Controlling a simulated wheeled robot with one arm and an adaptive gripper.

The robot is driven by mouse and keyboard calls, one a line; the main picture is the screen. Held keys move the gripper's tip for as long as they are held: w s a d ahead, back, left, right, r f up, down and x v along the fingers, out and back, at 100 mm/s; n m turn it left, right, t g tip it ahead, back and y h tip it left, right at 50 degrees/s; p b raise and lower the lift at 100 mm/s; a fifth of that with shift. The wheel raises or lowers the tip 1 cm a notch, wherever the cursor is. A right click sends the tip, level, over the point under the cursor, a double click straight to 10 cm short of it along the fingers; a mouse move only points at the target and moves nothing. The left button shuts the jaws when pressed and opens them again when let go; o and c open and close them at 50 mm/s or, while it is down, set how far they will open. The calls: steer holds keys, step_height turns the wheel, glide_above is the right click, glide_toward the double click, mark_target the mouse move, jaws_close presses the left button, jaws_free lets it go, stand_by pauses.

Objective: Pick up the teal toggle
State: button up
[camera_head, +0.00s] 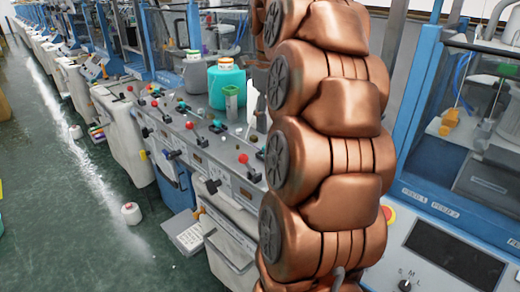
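Several small toggles and knobs stand on the grey sloping panel (205,143) of the nearest knitting machine, left of my arm. A small green-teal toggle (182,106) shows on the panel's far part, among red and black ones. It is too small to be sure of its shade or shape. My copper-coloured arm fills the middle right and hides part of the machine and panel. My gripper is out of view, so what it holds cannot be seen.
A white cone (131,213) lies on the green floor (70,200). A blue-framed machine (440,220) stands at right. The aisle floor at left is mostly clear.

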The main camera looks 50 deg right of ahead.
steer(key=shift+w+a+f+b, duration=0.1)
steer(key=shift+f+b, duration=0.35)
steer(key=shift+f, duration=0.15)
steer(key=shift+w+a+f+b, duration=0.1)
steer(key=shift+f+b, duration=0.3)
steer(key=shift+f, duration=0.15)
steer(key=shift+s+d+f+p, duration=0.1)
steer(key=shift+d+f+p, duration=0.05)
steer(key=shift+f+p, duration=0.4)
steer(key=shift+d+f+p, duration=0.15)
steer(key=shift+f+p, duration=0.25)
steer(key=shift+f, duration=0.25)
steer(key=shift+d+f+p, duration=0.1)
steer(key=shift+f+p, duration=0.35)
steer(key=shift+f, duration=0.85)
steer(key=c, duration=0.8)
